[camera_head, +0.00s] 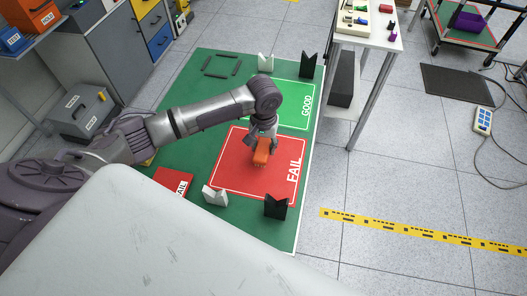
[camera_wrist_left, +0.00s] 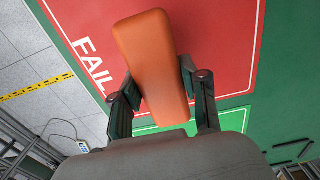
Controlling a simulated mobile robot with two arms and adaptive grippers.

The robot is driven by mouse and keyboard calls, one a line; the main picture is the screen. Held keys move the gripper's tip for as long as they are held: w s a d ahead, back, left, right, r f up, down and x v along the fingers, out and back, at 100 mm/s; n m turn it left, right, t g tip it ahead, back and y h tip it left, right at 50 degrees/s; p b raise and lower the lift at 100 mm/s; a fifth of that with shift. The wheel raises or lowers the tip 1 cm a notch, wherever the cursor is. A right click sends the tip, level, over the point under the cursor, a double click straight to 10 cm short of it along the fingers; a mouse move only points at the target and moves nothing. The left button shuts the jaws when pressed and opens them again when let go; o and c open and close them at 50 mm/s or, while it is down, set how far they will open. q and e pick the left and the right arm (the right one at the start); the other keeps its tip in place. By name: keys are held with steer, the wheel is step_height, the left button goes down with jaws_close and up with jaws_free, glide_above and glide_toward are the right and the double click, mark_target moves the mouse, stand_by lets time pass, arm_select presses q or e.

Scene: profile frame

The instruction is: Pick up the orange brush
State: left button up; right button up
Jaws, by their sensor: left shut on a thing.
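The orange brush (camera_head: 262,156) is in my left gripper (camera_head: 262,138), over the red FAIL area (camera_head: 230,172) of the green table in the head view. In the left wrist view the brush (camera_wrist_left: 150,65) shows as a long orange block between the two dark fingers of my left gripper (camera_wrist_left: 160,92), which are shut on it. The red FAIL area (camera_wrist_left: 225,45) lies behind it. Whether the brush is clear of the table surface is hard to tell. My right gripper is not in view.
The green GOOD area (camera_head: 295,110) lies behind the red one. White and black notched holders stand at the back (camera_head: 266,62) and front (camera_head: 215,195) of the green table (camera_head: 270,232). A white table (camera_head: 375,35) with small parts stands at the back right. The floor to the right is mostly open.

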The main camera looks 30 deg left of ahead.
arm_select(q)
steer(key=s+d+r+b, duration=0.1)
steer(key=s+d+r, duration=0.2)
steer(key=d+r, duration=0.4)
steer(key=d, duration=0.4)
steer(key=shift+d+r, duration=0.15)
